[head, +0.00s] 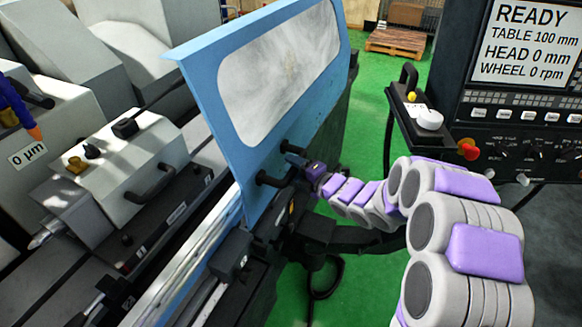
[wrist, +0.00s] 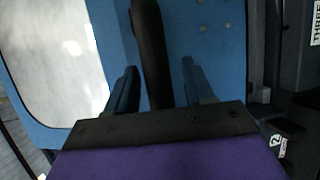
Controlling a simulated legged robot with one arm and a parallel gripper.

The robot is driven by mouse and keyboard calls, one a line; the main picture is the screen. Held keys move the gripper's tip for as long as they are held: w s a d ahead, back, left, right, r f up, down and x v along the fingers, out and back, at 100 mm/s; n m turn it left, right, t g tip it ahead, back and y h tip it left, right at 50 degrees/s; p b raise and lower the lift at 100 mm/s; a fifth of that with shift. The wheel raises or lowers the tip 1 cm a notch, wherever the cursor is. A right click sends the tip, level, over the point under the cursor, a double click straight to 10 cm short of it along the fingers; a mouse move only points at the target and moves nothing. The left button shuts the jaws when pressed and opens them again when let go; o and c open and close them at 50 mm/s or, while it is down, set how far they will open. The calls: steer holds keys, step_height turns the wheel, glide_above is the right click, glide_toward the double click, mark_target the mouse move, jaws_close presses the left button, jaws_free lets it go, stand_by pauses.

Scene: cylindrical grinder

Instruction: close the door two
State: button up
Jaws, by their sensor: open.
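The blue door (head: 232,133) with a large clouded window (head: 285,75) stands upright along the machine's front rail in the head view. Its black bar handle (head: 268,180) is on the side facing my arm. My gripper (head: 296,163) is at this handle, partly hidden by its own wrist. In the wrist view, my gripper (wrist: 160,72) is open, with one blue finger on each side of the black handle (wrist: 150,45). A gap shows between the handle and the right finger; contact on the left is unclear. The blue door panel (wrist: 217,30) lies behind.
Left of the door are the machine table (head: 165,225) and a grey workhead (head: 120,165). Green floor (head: 375,275) is open below my arm.

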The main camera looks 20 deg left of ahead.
steer(key=shift+x, duration=0.95)
steer(key=shift+c, duration=0.5)
steer(key=shift+f, duration=0.15)
jaws_close()
